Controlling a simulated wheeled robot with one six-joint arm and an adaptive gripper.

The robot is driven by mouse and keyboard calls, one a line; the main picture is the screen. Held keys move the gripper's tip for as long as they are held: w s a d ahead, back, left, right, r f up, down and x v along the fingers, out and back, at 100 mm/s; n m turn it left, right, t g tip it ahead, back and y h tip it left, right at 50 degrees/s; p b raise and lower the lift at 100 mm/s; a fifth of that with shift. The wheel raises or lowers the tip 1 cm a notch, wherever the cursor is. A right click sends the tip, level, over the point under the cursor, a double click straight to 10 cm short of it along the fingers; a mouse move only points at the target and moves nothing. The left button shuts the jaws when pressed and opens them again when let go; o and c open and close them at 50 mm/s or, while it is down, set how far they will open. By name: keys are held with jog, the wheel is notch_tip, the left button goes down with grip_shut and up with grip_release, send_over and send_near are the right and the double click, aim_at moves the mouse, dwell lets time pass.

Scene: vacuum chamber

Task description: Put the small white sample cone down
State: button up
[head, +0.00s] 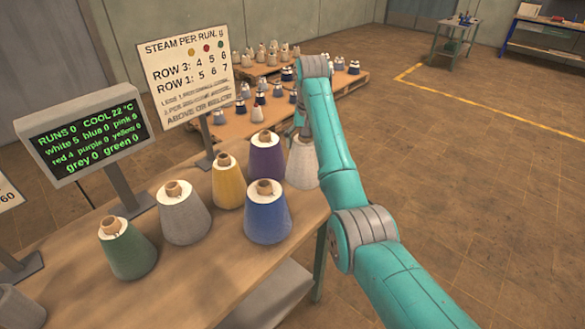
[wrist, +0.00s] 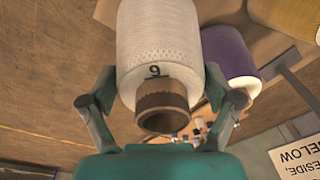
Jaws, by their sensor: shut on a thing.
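The white sample cone (head: 303,163) is at the far right end of the table, partly hidden behind my teal arm. In the wrist view the white cone (wrist: 158,45) fills the upper middle, with a brown tube end (wrist: 162,108) toward me and a black digit on its side. My gripper (wrist: 160,90) has a finger on each side of the cone and is shut on it. I cannot tell whether the cone's base touches the table (head: 185,285).
Purple (head: 266,157), yellow (head: 228,185), blue (head: 267,217), grey (head: 183,217) and green (head: 127,252) cones stand upright on the table. The purple one is just left of the white cone. A lit display (head: 85,132) and a sign (head: 187,65) stand behind. Pallets with more cones are beyond.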

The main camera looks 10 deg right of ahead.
notch_tip(320, 180, down, 8)
dwell(0.5)
jog(key=shift+d, duration=0.1)
jog(key=o, duration=1.4)
jog(key=shift+f, duration=0.15)
jog(key=shift+c, duration=0.2)
notch_tip(320, 180, up, 12)
jog(key=s, duration=0.1)
